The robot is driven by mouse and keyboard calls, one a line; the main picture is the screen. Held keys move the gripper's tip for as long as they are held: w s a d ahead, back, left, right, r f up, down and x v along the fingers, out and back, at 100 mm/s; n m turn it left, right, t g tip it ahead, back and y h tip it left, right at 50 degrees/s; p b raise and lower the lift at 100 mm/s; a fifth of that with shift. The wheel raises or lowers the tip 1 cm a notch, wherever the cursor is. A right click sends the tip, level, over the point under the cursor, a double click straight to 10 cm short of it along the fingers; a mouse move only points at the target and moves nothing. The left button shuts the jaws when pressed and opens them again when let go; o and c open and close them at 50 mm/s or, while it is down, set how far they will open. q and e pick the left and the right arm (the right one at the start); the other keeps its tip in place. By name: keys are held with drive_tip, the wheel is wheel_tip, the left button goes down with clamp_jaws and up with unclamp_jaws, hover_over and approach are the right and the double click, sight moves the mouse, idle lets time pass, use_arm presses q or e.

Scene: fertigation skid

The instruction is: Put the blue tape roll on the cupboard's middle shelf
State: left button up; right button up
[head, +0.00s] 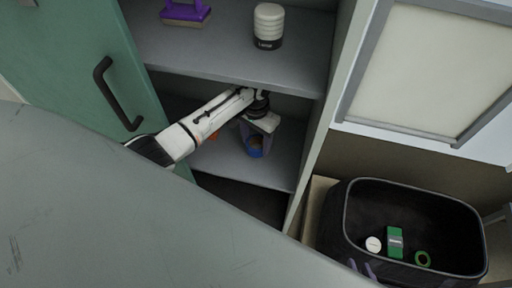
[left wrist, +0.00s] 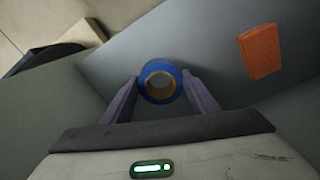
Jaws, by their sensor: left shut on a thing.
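The blue tape roll (head: 254,152) is a blue ring with a brown core. My left gripper (head: 256,139) is shut on it inside the cupboard, over the shelf (head: 225,160) below the upper shelf. In the left wrist view the roll (left wrist: 160,82) sits between the two fingertips, its hole facing the camera, with the grey shelf surface behind it. I cannot tell whether the roll touches the shelf.
An orange block (left wrist: 260,51) lies on the same shelf, beside the roll. The green door (head: 100,55) stands open at left. A dark bin (head: 410,195) holds small items at right.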

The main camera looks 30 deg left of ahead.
sight(256, 146)
use_arm(q)
wheel_tip(256, 146, down, 3)
drive_tip(key=shift+b, duration=0.45)
drive_tip(key=shift+w+f, duration=0.15)
drive_tip(key=shift+f, duration=0.15)
drive_tip(key=shift+f, duration=0.2)
drive_tip(key=o, duration=1)
drive_tip(key=shift+o, duration=0.2)
drive_tip(key=shift+r, duration=0.15)
